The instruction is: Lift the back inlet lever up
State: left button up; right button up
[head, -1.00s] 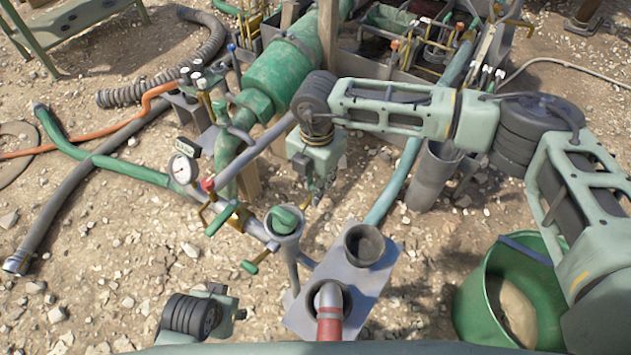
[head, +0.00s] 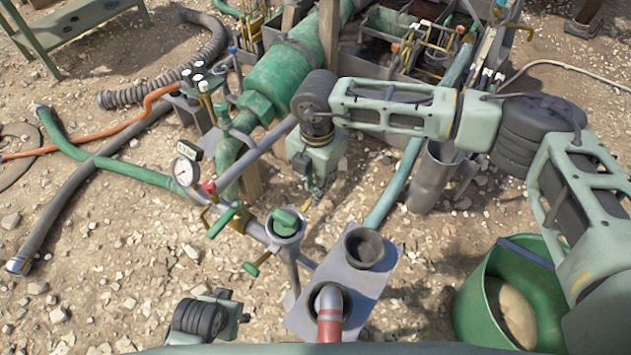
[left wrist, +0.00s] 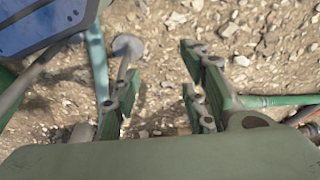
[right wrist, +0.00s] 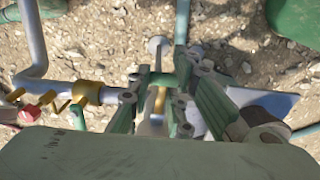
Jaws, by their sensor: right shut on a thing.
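My right gripper (head: 315,190) hangs over the pipework behind the funnel in the head view. In the right wrist view, its fingers (right wrist: 160,92) are shut on a green lever handle (right wrist: 160,78) with a brass part (right wrist: 160,102) below it. I take this as the back inlet lever; in the head view my gripper hides it. My left gripper (left wrist: 157,88) is open and empty in the left wrist view. In the head view only its wrist (head: 208,312) shows, at the lower left.
Two other green-handled levers (head: 222,222) (head: 257,264) sit on the near pipe, beside a pressure gauge (head: 185,171) and a green-capped funnel (head: 286,224). A grey plate with pipe sockets (head: 375,290) and a green bucket (head: 480,310) stand nearby.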

jog(key=shift+s+d, duration=0.25)
jog(key=shift+s+r+p, duration=0.1)
jog(key=shift+r+p, duration=0.2)
jog(key=shift+p, duration=0.05)
jog(key=shift+s+a+r+p, duration=0.15)
jog(key=shift+r+p, duration=0.2)
jog(key=shift+r, duration=0.15)
pick_arm(q)
jog(key=shift+s+a+f, duration=0.1)
jog(key=shift+s+f, duration=0.2)
jog(key=shift+f, duration=0.5)
jog(key=shift+s+d+f, duration=0.1)
jog(key=shift+s+f, duration=0.15)
jog(key=shift+f, duration=0.55)
jog(key=shift+s+a+f, duration=0.1)
jog(key=shift+s+f, duration=0.2)
jog(key=shift+f, duration=0.5)
pick_arm(e)
jog(key=o, duration=1.1)
jog(key=shift+s+r, duration=0.1)
jog(key=shift+r, duration=0.1)
jog(key=shift+c, duration=0.2)
jog(key=o, duration=1.2)
jog(key=shift+a, duration=0.1)
pick_arm(q)
jog(key=shift+r, duration=0.2)
pick_arm(e)
jog(key=shift+r, duration=0.15)
